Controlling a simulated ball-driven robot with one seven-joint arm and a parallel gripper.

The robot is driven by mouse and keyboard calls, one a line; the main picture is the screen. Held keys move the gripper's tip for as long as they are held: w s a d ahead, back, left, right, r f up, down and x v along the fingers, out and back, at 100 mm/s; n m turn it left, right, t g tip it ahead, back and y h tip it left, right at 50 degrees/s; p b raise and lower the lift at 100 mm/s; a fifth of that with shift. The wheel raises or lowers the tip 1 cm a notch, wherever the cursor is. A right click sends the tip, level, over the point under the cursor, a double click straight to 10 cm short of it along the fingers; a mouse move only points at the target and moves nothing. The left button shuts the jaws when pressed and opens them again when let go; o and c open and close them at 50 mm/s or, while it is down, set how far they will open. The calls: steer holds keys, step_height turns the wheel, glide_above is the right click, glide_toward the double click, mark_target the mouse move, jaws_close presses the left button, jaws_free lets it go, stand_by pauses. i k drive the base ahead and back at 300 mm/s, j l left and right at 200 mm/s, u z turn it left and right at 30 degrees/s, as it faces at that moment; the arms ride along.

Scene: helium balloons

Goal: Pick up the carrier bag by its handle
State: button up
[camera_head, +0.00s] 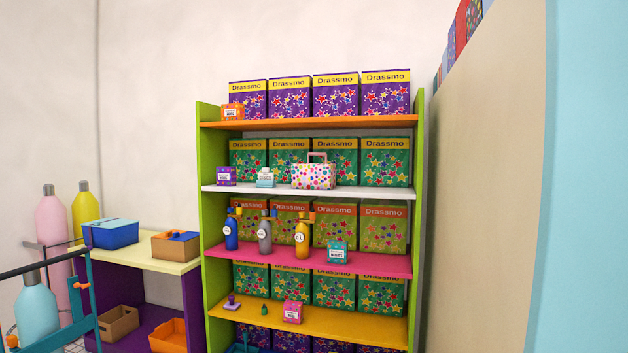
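The carrier bag (313,177) is white with coloured dots and stands upright on the white shelf (270,190) of the shelf unit. Its pinkish handle (318,156) sticks up above its top, in front of the green boxes. My gripper is not in view, so its distance from the bag cannot be told.
Green star-patterned boxes (385,160) stand behind the bag. A small light-blue item (265,178) and a purple box (226,176) stand to its left. The orange shelf (310,123) is above it. A low table (150,262) and gas cylinders (52,222) stand at left; a beige wall panel (490,180) is at right.

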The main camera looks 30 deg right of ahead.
mark_target(307, 175)
steer(key=i+j+u, duration=0.3)
steer(key=i+u, duration=0.3)
steer(key=i+j+u, duration=0.3)
steer(key=i, duration=0.45)
steer(key=i+u, duration=0.3)
steer(key=i, duration=0.5)
steer(key=i+z, duration=0.75)
steer(key=i, duration=0.15)
steer(key=i+j+z, duration=0.4)
steer(key=i+z, duration=0.2)
steer(key=z, duration=0.2)
steer(key=i+l+z, duration=0.1)
steer(key=z, duration=0.3)
steer(key=i+j+z, duration=0.1)
steer(key=i+z, duration=0.15)
steer(key=z, duration=0.2)
steer(key=i+j+z, duration=0.1)
steer(key=z, duration=0.3)
steer(key=i+j+z, duration=0.2)
steer(key=z, duration=0.2)
steer(key=i, duration=0.05)
